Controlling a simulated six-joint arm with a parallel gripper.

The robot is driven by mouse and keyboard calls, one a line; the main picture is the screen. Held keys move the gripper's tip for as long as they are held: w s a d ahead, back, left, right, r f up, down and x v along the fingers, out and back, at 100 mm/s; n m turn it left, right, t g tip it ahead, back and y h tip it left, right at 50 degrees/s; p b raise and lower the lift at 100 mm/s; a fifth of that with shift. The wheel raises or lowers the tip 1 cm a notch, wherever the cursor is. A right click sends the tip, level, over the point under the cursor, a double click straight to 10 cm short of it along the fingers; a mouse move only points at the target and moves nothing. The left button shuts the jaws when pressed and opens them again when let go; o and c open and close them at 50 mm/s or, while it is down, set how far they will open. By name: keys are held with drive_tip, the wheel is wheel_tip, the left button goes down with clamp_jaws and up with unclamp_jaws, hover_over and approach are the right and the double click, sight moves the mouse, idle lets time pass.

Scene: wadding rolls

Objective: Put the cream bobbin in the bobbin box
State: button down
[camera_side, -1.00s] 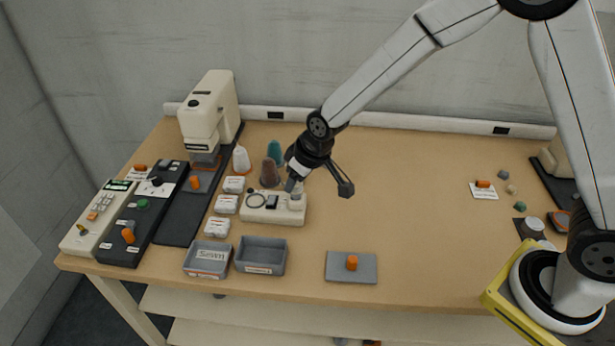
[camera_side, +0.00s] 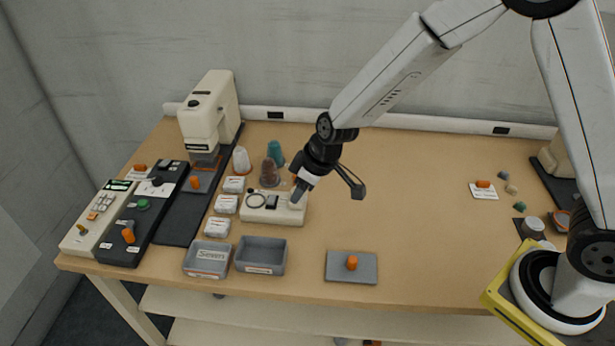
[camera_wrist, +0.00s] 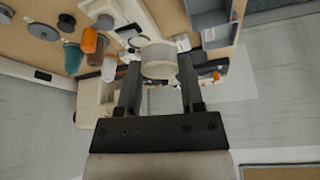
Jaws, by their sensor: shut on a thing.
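The cream bobbin (camera_wrist: 158,62) sits between the two fingers in the wrist view, and my gripper (camera_wrist: 158,82) is shut on it. In the side view my gripper (camera_side: 299,188) is just above the right end of a cream winder unit (camera_side: 271,208); the bobbin is hard to tell apart there. Two grey open boxes stand at the front left: one reads "Sewn" (camera_side: 207,259), the other (camera_side: 261,256) has a label too small to read. I cannot tell from the label which is the bobbin box; the insides I can see look empty.
White, brown (camera_side: 269,172) and teal (camera_side: 276,154) cones stand behind the winder. White packs (camera_side: 226,204) line its left side. A grey plate (camera_side: 351,267) with an orange bobbin (camera_side: 352,262) lies front centre.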

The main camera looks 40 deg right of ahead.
drive_tip(key=s+a+f+n+g+y, duration=0.1)
drive_tip(key=s+a+n+g, duration=0.1)
drive_tip(key=s+n, duration=0.3)
drive_tip(key=s+a+f+n+g+y, duration=0.1)
drive_tip(key=s+a+n+g, duration=0.1)
drive_tip(key=s+n, duration=0.4)
drive_tip(key=n+g, duration=0.1)
drive_tip(key=n, duration=0.3)
drive_tip(key=shift+a, duration=0.35)
hover_over(264, 258)
drive_tip(key=shift+s+f, duration=0.15)
drive_tip(key=shift+f, duration=2.2)
drive_tip(key=shift+s+f, duration=0.15)
drive_tip(key=shift+f, duration=2.15)
drive_tip(key=shift+w+f, duration=0.2)
drive_tip(key=shift+f, duration=1.6)
